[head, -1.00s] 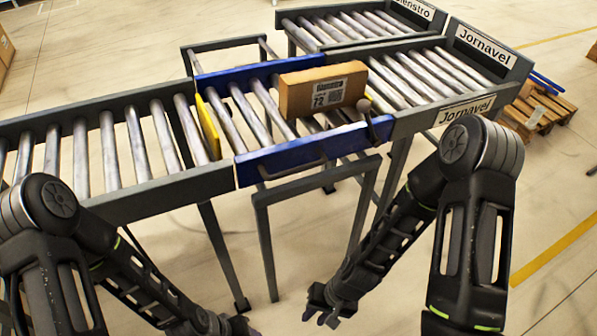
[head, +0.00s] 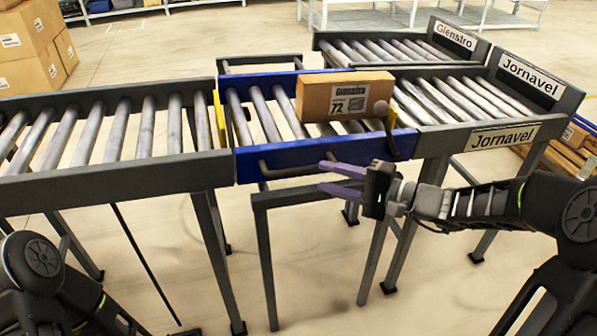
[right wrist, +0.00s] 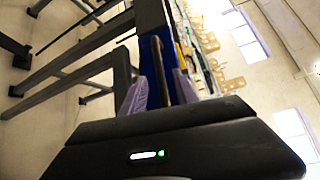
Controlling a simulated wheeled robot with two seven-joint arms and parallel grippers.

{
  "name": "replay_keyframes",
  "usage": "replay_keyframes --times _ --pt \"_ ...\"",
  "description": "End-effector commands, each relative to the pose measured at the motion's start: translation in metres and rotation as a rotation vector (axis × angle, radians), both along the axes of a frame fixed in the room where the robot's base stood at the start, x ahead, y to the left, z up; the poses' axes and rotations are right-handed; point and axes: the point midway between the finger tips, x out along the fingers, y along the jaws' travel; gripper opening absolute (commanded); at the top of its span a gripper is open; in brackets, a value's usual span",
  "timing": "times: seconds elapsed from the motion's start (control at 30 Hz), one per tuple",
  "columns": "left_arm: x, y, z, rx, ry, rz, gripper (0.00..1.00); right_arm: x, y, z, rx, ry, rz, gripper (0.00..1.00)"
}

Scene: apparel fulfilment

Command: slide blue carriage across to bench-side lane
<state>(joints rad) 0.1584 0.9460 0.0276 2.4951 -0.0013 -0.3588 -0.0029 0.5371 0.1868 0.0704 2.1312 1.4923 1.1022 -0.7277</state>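A dark handle bar (head: 285,170) runs along that rail. A cardboard box (head: 345,97) labelled Glenstro 72 sits on the carriage rollers. My right gripper (head: 320,177) is open, its purple fingers pointing left near the handle's right end. In the right wrist view its fingers (right wrist: 160,92) stand apart, with a dark bar showing between them; contact is unclear. My left gripper is out of view.
The Jornavel lane (head: 505,136) lies right of the carriage, with the Glenstro lane (head: 455,33) behind it. The left conveyor (head: 110,174) is empty. A dark knobbed lever (head: 388,135) stands at the carriage's right front. Frame legs stand below.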

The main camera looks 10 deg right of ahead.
Motion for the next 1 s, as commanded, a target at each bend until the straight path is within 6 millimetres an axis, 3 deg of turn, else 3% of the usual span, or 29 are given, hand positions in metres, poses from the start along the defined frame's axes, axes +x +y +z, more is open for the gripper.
replay_keyframes --times 0.6,0.93,1.0 --pt "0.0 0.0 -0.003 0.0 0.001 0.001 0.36 0.047 0.055 -0.008 0.0 0.002 0.003 0.36" --pt "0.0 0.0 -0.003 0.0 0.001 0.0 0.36 0.051 0.059 -0.008 0.0 0.003 0.001 0.36" --pt "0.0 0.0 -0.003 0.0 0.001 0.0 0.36 0.051 0.059 -0.008 0.0 0.003 0.001 0.32"
